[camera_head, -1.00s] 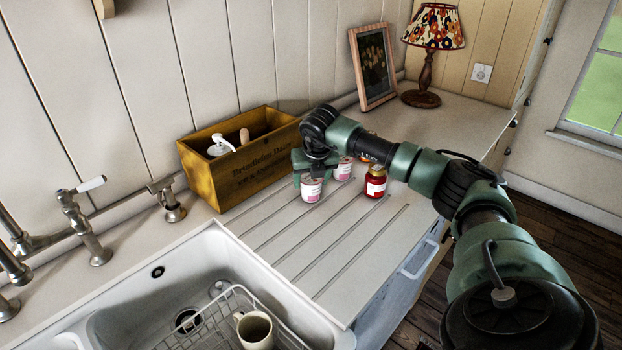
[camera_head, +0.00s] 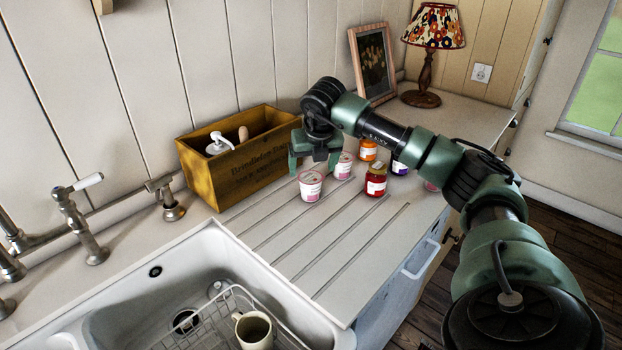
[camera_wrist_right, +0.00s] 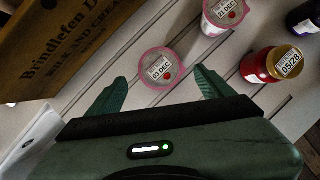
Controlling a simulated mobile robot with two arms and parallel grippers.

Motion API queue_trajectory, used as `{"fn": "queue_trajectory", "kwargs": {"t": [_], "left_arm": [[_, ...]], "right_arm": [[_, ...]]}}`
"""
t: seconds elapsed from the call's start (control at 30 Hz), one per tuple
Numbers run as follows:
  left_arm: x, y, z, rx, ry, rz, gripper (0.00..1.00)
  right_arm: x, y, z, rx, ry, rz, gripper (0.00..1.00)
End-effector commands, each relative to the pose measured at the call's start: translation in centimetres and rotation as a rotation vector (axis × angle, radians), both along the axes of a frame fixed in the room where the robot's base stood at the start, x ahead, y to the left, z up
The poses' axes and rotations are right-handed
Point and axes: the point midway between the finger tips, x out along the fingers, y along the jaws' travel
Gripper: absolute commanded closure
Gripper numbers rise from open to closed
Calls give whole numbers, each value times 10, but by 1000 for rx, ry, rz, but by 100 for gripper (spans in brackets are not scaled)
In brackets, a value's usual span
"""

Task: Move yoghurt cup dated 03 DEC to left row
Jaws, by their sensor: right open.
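A white yoghurt cup with a pink rim (camera_head: 311,188) stands upright on the grooved draining board. In the right wrist view, its lid (camera_wrist_right: 160,68) reads 03 DEC. My right gripper (camera_head: 314,166) is open and empty, just above and behind this cup; in the wrist view its fingers (camera_wrist_right: 160,90) are spread to either side of the lid, apart from it. A second pink-labelled cup (camera_head: 343,166) stands behind it to the right; its lid (camera_wrist_right: 224,12) reads 21 DEC. My left gripper is not in view.
A red jar (camera_head: 375,182) stands to the right, with an orange jar (camera_head: 368,151) and a dark jar (camera_head: 400,166) behind. A wooden crate (camera_head: 240,165) stands close on the left. The sink (camera_head: 180,290) lies in front; the board's near part is clear.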

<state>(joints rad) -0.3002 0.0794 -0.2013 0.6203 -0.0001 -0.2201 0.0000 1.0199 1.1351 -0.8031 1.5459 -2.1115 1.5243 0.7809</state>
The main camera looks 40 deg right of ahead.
Motion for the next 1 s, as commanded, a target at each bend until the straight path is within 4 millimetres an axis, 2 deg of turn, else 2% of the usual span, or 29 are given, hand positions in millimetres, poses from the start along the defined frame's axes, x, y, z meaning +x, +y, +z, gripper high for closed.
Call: {"fn": "queue_trajectory", "kwargs": {"t": [0.2, 0.33, 1.0], "left_arm": [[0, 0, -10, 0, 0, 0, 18], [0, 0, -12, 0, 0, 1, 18], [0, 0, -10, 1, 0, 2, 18]], "right_arm": [[-14, 9, 37, 0, -5, 0, 18], [-19, 11, 49, 0, -2, 0, 18], [-20, 12, 54, 0, 0, 0, 18]]}}
